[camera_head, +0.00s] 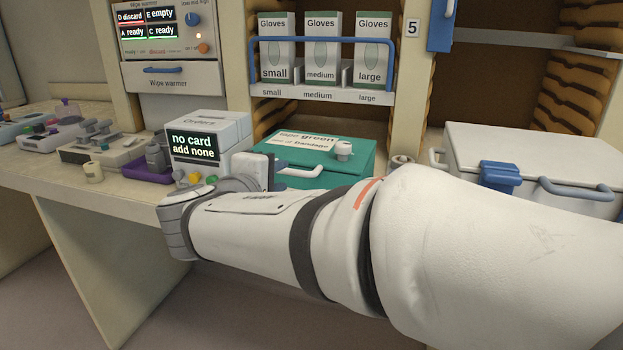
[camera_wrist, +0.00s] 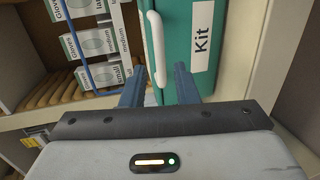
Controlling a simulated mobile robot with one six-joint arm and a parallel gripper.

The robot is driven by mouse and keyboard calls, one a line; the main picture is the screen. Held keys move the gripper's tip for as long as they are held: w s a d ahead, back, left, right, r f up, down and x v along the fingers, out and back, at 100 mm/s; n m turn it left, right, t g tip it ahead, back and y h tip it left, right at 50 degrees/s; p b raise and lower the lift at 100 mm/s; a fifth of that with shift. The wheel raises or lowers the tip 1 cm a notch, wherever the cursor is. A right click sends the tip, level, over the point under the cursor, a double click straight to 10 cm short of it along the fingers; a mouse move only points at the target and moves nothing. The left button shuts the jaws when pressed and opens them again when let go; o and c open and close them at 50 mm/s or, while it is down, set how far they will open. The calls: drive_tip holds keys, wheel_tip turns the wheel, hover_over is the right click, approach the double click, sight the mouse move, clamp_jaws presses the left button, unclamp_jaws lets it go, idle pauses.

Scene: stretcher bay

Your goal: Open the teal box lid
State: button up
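The teal box (camera_head: 353,166) stands on the counter below the glove shelf, with its lid (camera_head: 308,151) lying shut. The lid carries paper labels, a white knob (camera_head: 344,147) and a white handle (camera_head: 299,170) at its front edge. In the wrist view the teal front (camera_wrist: 186,20) shows a "Kit" label, and the white handle (camera_wrist: 154,45) runs down between my fingers' lines. My gripper (camera_wrist: 160,75) is open, with two blue fingers apart, one on each side of the handle's end. I cannot tell whether they touch it.
Glove boxes (camera_head: 321,48) stand on the shelf above the box. A card unit (camera_head: 208,140) reading "no card add none" is on the left. A white case (camera_head: 534,160) with a blue latch (camera_head: 500,176) stands on the right, behind my arm. Trays line the left counter.

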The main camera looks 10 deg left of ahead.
sight(288, 173)
drive_tip(key=x, duration=0.5)
drive_tip(key=shift+w, duration=0.15)
clamp_jaws()
